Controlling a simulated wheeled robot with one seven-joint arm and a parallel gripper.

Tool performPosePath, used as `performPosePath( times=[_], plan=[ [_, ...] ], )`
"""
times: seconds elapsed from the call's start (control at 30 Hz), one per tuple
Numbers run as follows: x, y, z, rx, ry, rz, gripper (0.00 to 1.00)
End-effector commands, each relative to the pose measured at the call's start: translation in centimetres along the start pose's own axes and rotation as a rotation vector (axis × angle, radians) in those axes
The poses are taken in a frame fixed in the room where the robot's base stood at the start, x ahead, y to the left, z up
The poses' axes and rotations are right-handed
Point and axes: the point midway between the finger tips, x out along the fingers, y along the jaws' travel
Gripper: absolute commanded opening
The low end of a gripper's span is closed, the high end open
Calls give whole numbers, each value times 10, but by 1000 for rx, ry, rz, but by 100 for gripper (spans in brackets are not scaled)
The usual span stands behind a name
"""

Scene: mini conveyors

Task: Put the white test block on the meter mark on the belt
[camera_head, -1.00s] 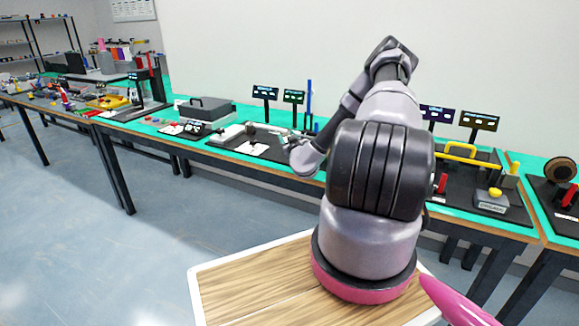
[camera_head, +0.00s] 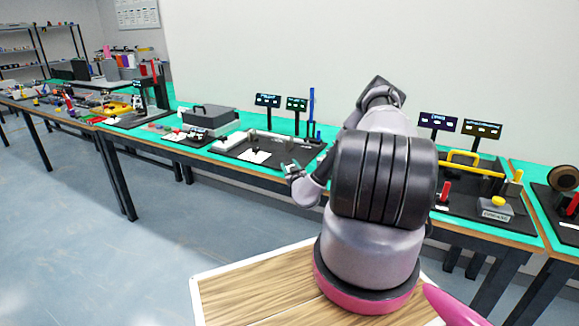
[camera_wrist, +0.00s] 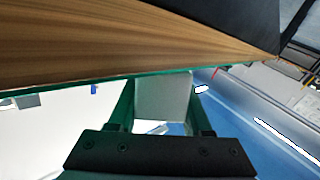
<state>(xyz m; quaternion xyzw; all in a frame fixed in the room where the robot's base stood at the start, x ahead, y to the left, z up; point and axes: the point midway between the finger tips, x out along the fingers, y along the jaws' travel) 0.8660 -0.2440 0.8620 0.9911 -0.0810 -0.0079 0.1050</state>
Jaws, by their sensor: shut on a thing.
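My gripper (camera_head: 291,170) is small in the head view, at the front edge of the green-topped bench. In the wrist view the green fingers of my gripper (camera_wrist: 160,84) are shut on a pale grey-white block (camera_wrist: 163,100), the white test block by its look. The block sits between both fingers, close under the bench edge in that picture. In the head view the block is too small to make out clearly. A dark station board (camera_head: 231,151) with a pale conveyor-like strip lies behind and left of my gripper. The meter mark cannot be made out.
Two small display signs (camera_head: 267,101) and a blue post (camera_head: 311,105) stand behind the station. A dark grey case (camera_head: 208,115) is to its left. Another station has a yellow handle (camera_head: 475,160) at the right. The wooden bench edge (camera_wrist: 120,40) is near in the wrist view.

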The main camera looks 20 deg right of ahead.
Motion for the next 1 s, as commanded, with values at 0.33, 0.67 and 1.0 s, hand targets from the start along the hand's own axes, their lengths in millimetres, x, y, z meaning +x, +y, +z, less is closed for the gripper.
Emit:
performPosePath(
  times=[0.33,0.67,1.0],
  plan=[
    [0,0,2,0,0,0,79],
    [-17,0,4,1,-5,-1,79],
    [-85,-5,-3,3,-5,-1,79]
  ],
)
